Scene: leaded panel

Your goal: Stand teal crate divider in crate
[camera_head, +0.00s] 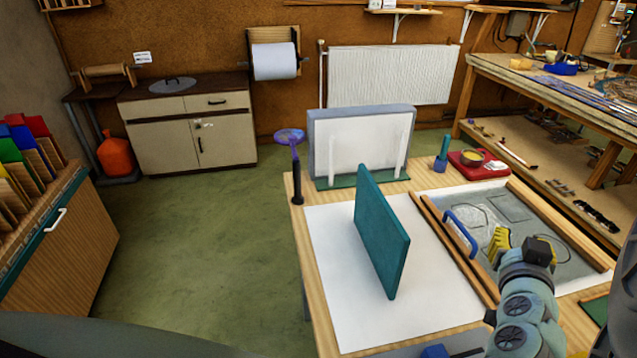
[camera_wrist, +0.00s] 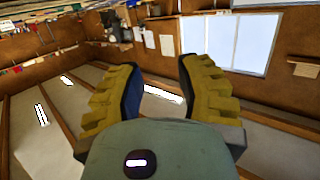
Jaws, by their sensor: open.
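The teal crate divider (camera_head: 380,232) is a flat rectangular panel. In the head view it stands upright on edge over the white sheet on the table. My gripper (camera_head: 503,245), with yellow ribbed fingers, is to the right of the divider, apart from it, above the wood-framed grey area. In the wrist view my gripper (camera_wrist: 158,75) has its fingers spread with nothing between them. The divider does not show in the wrist view. I cannot make out a crate with certainty in either view.
A grey-framed white panel (camera_head: 360,144) stands at the table's back on a green base. A purple-topped black stand (camera_head: 297,180) is at the back left corner. A blue handle (camera_head: 460,230) rises beside the wooden rails (camera_head: 455,250). The white sheet (camera_head: 335,270) is otherwise clear.

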